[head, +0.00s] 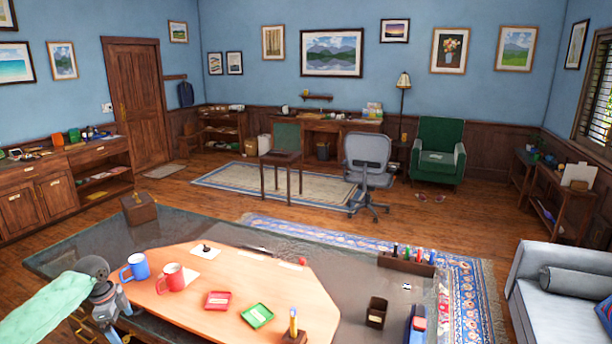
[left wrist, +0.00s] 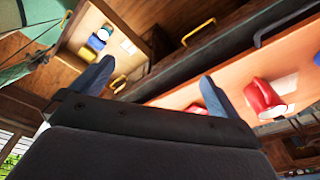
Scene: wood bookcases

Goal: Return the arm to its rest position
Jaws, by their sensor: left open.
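My left gripper (head: 112,325) is at the lower left of the head view, beside the desk's left edge and below the blue mug (head: 135,268). In the left wrist view its two blue-grey fingers (left wrist: 155,90) are spread apart with nothing held between them. The pale green part of my left arm (head: 45,310) reaches in from the left edge of the head view. My right gripper is in neither view.
The desk (head: 345,285) carries a red mug (head: 172,278), red and green trays (head: 257,316), a pen holder (head: 293,335) and a marker rack (head: 405,263). In the left wrist view, yellow handles (left wrist: 198,32) and an open compartment (left wrist: 128,45) with small items lie close to the gripper.

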